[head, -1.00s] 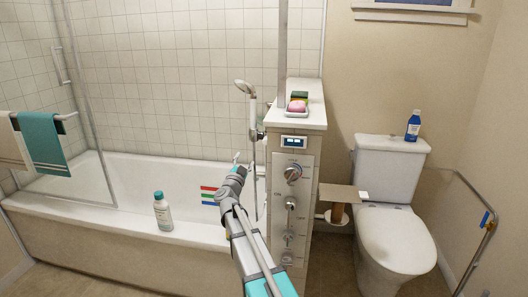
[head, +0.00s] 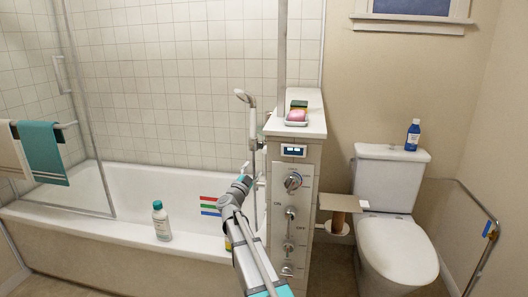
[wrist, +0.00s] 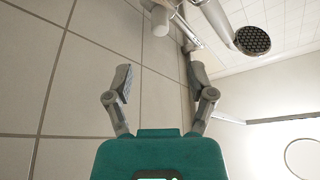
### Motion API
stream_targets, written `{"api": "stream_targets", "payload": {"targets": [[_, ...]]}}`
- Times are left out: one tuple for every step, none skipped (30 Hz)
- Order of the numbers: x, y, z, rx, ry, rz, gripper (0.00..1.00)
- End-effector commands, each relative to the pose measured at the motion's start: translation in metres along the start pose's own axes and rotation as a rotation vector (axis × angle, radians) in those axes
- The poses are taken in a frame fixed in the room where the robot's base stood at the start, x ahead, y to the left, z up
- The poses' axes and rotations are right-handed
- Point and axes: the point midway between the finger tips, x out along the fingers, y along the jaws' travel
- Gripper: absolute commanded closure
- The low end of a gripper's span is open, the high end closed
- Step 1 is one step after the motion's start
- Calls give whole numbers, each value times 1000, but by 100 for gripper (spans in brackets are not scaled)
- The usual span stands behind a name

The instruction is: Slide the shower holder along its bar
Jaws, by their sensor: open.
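The hand shower hangs on the wall by the tub, with its head (head: 243,96) and white handle (head: 253,123) upright in the head view. The holder shows only as a small fitting at the handle, and the thin bar runs beside it; both are hard to separate. In the wrist view the shower head (wrist: 252,40) with its dark nozzle face is at upper right, and a white round fitting (wrist: 160,20) is at the top centre. My gripper (wrist: 160,72) is open and empty, its fingers apart below these parts. In the head view my gripper (head: 246,170) is below the shower handle.
A half wall (head: 308,160) with knobs stands right of my arm. A soap dish (head: 296,123) sits on its top. A bottle (head: 161,222) stands on the tub's rim (head: 110,221). Coloured strips (head: 209,206) are beside my arm. A toilet (head: 392,240) is at right.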

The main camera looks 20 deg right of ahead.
Motion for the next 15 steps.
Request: {"api": "stream_targets", "payload": {"targets": [[8,-2,0,0,0,0,29],[11,-2,0,0,0,0,29],[16,-2,0,-1,0,0,29],[21,-2,0,-1,0,0,29],[25,-2,0,-1,1,0,29],[32,-2,0,-2,1,1,29],[36,-2,0,-2,1,1,29],[41,-2,0,-2,1,0,29],[47,-3,0,-2,1,0,29],[52,-3,0,-2,0,-1,29],[56,-3,0,-1,0,-1,29],[62,-3,0,-1,1,0,29],[67,-2,0,-1,1,0,29],[72,-2,0,-1,1,1,29],[78,-2,0,-1,1,0,29]]}}
